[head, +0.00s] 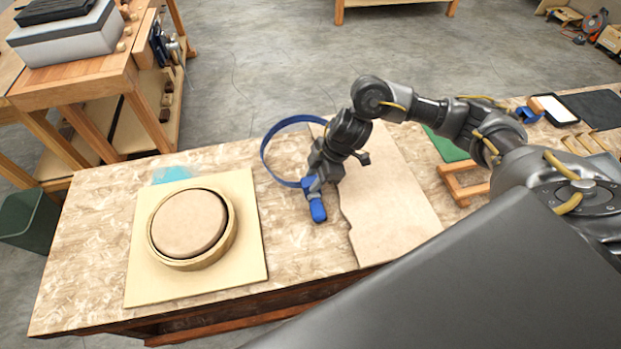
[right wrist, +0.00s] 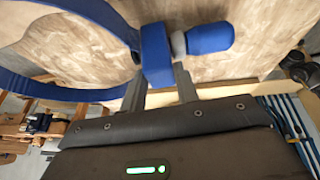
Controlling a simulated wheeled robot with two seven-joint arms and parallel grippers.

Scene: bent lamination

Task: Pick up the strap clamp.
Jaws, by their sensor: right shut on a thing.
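The strap clamp is a blue looped band with a blue block and handle (head: 317,209). In the head view its loop stands out to the left of my right gripper (head: 318,184). In the right wrist view the fingers of my right gripper (right wrist: 160,85) are shut on the clamp's blue block (right wrist: 155,55), with the blue handle (right wrist: 208,39) to the right of it and the band running off to the left. Whether the clamp is clear of the table cannot be told for sure. My left gripper is in neither view.
A round wooden form (head: 190,226) with a ring around it sits on a square pale board (head: 245,265) at the left of the workbench (head: 90,240). A thin brown sheet (head: 390,205) lies beneath and right of my right gripper. A green bin (head: 28,222) stands at far left.

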